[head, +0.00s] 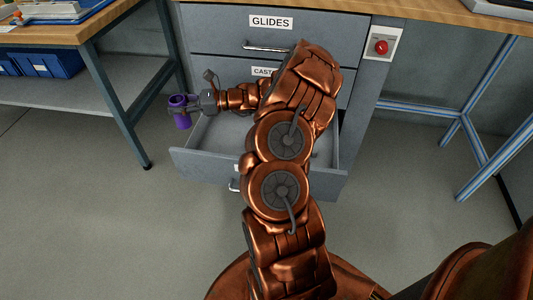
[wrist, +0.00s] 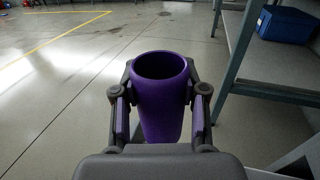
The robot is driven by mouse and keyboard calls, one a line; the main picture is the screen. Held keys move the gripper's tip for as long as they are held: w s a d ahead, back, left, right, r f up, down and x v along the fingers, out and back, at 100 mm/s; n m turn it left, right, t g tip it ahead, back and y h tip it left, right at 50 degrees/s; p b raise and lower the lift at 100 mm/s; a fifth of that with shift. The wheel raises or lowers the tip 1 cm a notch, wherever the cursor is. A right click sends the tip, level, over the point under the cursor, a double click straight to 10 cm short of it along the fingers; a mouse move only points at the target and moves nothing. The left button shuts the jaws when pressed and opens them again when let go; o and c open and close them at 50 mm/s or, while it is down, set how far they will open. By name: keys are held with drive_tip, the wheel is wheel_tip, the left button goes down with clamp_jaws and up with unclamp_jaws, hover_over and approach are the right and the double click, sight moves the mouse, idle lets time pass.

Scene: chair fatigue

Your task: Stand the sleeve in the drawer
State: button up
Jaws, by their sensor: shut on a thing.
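The sleeve is a purple hollow tube (head: 182,114). In the head view it is upright, just left of the open drawer's left side. It also shows in the wrist view (wrist: 160,105), its open mouth facing up. My gripper (head: 190,105) is shut on the sleeve, with one finger on each side. The open drawer (head: 205,163) is the bottom one of a grey cabinet, and its visible floor looks empty. My arm hides its middle and part of its right side.
Above the open drawer are closed drawers labelled GLIDES (head: 270,22) and CASTERS, the second label partly hidden. A workbench leg (head: 118,105) stands left of the sleeve. Blue bins (head: 50,64) sit on the bench's lower shelf. A red button (head: 381,47) is at the cabinet's right.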

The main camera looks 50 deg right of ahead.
drive_tip(key=shift+t, duration=0.3)
drive_tip(key=shift+s+d+f+b, duration=0.3)
drive_tip(key=shift+d+f+b, duration=1)
drive_tip(key=shift+f, duration=2)
drive_tip(key=shift+s+d+f+b, duration=0.3)
drive_tip(key=shift+d+f+b, duration=0.25)
drive_tip(key=shift+f+b, duration=2.1)
drive_tip(key=shift+s+d+f+b, duration=0.3)
drive_tip(key=shift+d+f+b, duration=0.65)
drive_tip(key=shift+f, duration=2.95)
drive_tip(key=shift+a+f, duration=0.1)
drive_tip(key=shift+f, duration=0.05)
drive_tip(key=o, duration=1.2)
drive_tip(key=p+v, duration=0.2)
drive_tip(key=v, duration=0.4)
drive_tip(key=p+v, duration=0.2)
drive_tip(key=v, duration=0.4)
drive_tip(key=shift+r, duration=0.35)
